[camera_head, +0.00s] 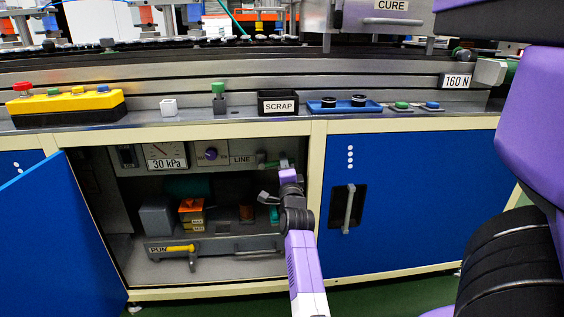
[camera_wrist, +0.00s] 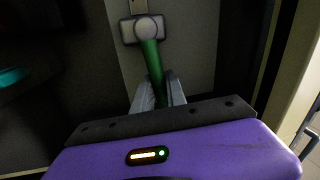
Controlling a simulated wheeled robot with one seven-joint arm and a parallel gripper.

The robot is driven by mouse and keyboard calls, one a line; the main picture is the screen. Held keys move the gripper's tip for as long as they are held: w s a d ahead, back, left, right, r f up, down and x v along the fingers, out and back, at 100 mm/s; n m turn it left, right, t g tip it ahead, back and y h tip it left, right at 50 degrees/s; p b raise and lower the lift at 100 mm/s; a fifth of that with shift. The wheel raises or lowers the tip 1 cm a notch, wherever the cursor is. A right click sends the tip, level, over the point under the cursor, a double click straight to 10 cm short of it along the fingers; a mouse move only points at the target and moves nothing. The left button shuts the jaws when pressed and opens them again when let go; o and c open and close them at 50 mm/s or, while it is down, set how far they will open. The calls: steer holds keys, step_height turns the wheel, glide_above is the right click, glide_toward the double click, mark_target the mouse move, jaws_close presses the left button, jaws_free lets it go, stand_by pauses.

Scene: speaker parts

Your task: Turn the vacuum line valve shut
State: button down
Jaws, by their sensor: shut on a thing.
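The vacuum line valve has a green lever handle (camera_wrist: 152,62), which runs down and slightly right from a grey pivot body (camera_wrist: 129,32) in the wrist view. In the head view the valve (camera_head: 271,164) is small, beside the LINE label (camera_head: 242,159) inside the open cabinet, and partly hidden by my arm. My gripper (camera_wrist: 159,92) is shut on the lower part of the green handle, one finger on each side. In the head view my gripper (camera_head: 284,164) reaches into the upper right of the cabinet opening.
The blue cabinet door (camera_head: 55,240) stands open at left. The right blue door (camera_head: 400,205) is closed, with the frame post (camera_head: 315,190) close to my arm. A 30 kPa gauge (camera_head: 165,157) and purple knob (camera_head: 211,154) sit left of the valve. A pump drawer (camera_head: 215,250) lies below.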

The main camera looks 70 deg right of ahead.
steer(key=shift+f+m, duration=0.45)
steer(key=shift+m, duration=0.35)
steer(key=shift+f+g, duration=0.1)
steer(key=shift+g, duration=0.2)
steer(key=c, duration=1.3)
jaws_free()
steer(key=shift+c, duration=0.2)
steer(key=p+v, duration=0.1)
steer(key=v, duration=0.6)
steer(key=shift+a+p, duration=0.3)
steer(key=shift+s+f, duration=0.15)
steer(key=shift+s, duration=0.05)
